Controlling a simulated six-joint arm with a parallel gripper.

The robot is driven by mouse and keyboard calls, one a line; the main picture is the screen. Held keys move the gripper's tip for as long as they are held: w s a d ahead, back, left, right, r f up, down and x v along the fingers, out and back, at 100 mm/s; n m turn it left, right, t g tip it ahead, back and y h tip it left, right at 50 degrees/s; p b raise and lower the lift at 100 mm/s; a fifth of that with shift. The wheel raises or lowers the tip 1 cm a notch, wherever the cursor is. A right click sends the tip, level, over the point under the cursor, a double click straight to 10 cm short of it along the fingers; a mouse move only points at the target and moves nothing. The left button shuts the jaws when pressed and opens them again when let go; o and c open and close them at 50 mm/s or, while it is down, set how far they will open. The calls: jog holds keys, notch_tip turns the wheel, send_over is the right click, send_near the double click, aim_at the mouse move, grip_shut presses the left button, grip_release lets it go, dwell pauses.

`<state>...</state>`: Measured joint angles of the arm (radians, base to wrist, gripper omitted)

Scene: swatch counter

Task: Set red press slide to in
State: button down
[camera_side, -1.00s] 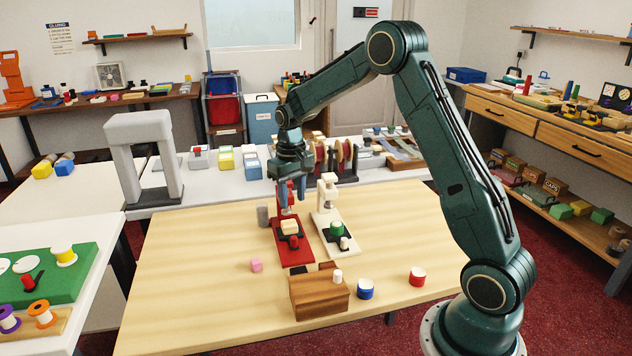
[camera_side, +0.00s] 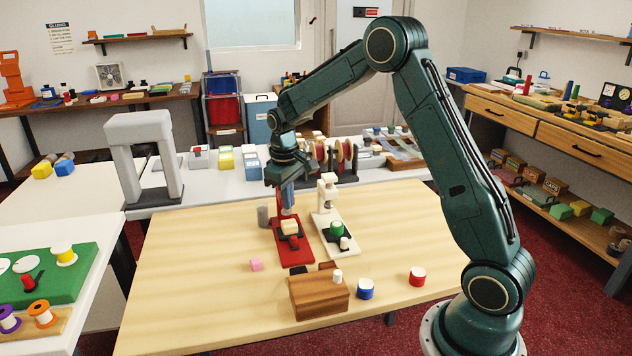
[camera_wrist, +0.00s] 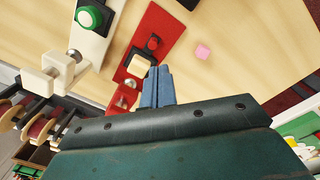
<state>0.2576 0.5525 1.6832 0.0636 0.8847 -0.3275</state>
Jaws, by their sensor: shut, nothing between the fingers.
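The red press (camera_side: 293,256) stands on the wooden table, its upright at the far end of its base. A cream block (camera_side: 290,227) sits on its dark slide, with a red knob (camera_side: 293,242) at the near side. In the wrist view the red base (camera_wrist: 157,20), the red knob (camera_wrist: 153,42) and the cream block (camera_wrist: 138,66) lie just beyond my fingers. My gripper (camera_side: 288,208) is shut and empty, pointing down close to the red press's upright. The wrist view shows its blue fingers (camera_wrist: 158,84) side by side. Part of the upright is hidden behind them.
A white press (camera_side: 322,222) with a green cylinder stands close on the right. A grey cylinder (camera_side: 263,215) is just left. A pink cube (camera_side: 256,265), a wooden box (camera_side: 318,296), a blue pot (camera_side: 365,289) and a red pot (camera_side: 417,277) are nearer. The table's left part is clear.

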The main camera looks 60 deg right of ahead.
jog(key=s+a+f+n+h, duration=0.1)
jog(key=a+n, duration=0.3)
jog(key=n, duration=0.6)
jog(key=s+a+f+n+t+h, duration=0.1)
jog(key=a+n, duration=0.3)
jog(key=n, duration=0.7)
jog(key=shift+s+a+f+h, duration=0.2)
jog(key=shift+s+h, duration=0.4)
jog(key=shift+h, duration=0.2)
jog(key=shift+d+f, duration=0.1)
send_near(292, 248)
jog(key=f, duration=0.1)
jog(key=a+f, duration=0.1)
jog(key=f, duration=0.1)
jog(key=s+a+f, duration=0.1)
jog(key=shift+f, duration=0.3)
jog(key=d, duration=0.2)
jog(key=shift+w+d, duration=0.6)
jog(key=shift+d, duration=0.3)
jog(key=shift+w+d, duration=0.1)
